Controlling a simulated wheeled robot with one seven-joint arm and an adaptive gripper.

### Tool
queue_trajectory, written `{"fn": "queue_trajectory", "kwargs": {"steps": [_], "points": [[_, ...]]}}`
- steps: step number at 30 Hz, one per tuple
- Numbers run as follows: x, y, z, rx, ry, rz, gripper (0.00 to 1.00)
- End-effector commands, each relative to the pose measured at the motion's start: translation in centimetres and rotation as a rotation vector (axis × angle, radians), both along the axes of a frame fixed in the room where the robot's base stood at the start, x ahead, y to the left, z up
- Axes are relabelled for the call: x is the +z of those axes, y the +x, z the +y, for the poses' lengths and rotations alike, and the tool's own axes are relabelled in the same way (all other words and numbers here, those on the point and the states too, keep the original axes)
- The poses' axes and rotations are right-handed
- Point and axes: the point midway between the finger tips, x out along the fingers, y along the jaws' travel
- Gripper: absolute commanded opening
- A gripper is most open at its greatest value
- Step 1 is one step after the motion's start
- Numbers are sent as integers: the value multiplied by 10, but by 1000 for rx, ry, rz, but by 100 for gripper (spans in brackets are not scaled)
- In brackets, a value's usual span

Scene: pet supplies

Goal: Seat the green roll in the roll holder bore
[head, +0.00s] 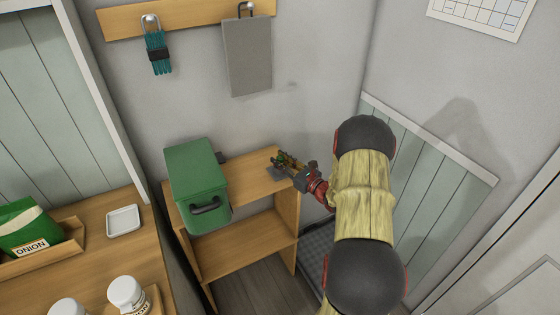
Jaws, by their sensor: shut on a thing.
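My gripper (284,163) is over the right end of the small wooden shelf, right of the green bin. It is shut on a small green thing (281,157), which looks like the green roll; the fingers hide most of it. A dark grey flat piece (275,174) lies on the shelf top just below the gripper and may be part of the roll holder. The bore cannot be made out, and I cannot tell whether the roll touches the holder.
The green bin (197,172) with a dark handle stands on the left of the shelf (249,183). A counter at left holds a white dish (123,220) and white jars (128,293).

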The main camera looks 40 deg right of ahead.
Motion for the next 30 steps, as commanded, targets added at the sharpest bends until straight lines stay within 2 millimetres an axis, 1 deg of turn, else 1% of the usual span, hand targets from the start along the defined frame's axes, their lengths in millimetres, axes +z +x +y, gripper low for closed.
{"fn": "queue_trajectory", "kwargs": {"steps": [9,10,21,30], "points": [[-3,-1,0,-1,2,4,0],[-3,-1,0,-1,2,4,21],[-3,-1,0,-2,2,4,42],[-3,-2,0,-2,2,5,42]]}}
